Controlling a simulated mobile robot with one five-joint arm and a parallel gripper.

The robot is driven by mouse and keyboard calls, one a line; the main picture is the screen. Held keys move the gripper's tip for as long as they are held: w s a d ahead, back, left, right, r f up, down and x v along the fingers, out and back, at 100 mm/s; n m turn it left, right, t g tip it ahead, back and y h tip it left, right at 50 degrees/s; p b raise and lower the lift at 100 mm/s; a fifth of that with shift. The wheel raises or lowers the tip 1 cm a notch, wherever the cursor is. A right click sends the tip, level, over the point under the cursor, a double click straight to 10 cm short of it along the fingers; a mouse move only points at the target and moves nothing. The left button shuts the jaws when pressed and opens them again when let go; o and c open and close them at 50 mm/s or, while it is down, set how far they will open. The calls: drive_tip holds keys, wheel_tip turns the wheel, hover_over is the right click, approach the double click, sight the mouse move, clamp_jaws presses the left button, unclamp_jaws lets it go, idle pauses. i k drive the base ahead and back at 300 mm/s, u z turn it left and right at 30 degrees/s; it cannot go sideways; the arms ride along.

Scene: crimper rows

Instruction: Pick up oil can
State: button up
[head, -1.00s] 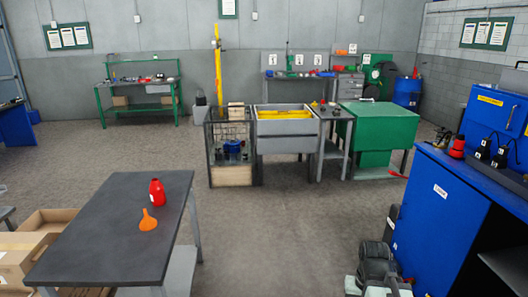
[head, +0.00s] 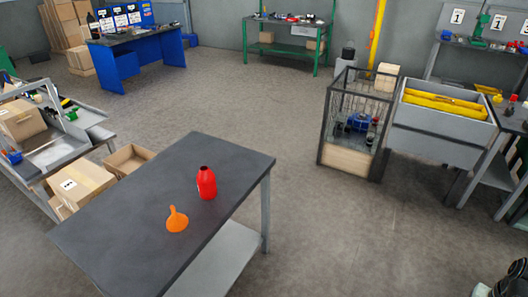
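A red can (head: 206,183) with a dark open neck stands upright on the dark grey table (head: 120,225) in the middle left of the head view. Only a small part of my arm shows at the bottom right corner, far from the can. My gripper cannot be made out there.
Cardboard boxes (head: 85,183) and a grey cart (head: 60,150) stand close to the table's left. A wire cage (head: 345,115) and a grey bin (head: 440,130) with yellow contents stand at the right. The floor between table and cage is clear.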

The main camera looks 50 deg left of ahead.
sight(206, 179)
drive_tip(key=z, duration=0.05)
drive_tip(key=i, duration=1.75)
drive_tip(key=u, duration=4.75)
drive_tip(key=i, duration=1.05)
drive_tip(key=z, duration=0.05)
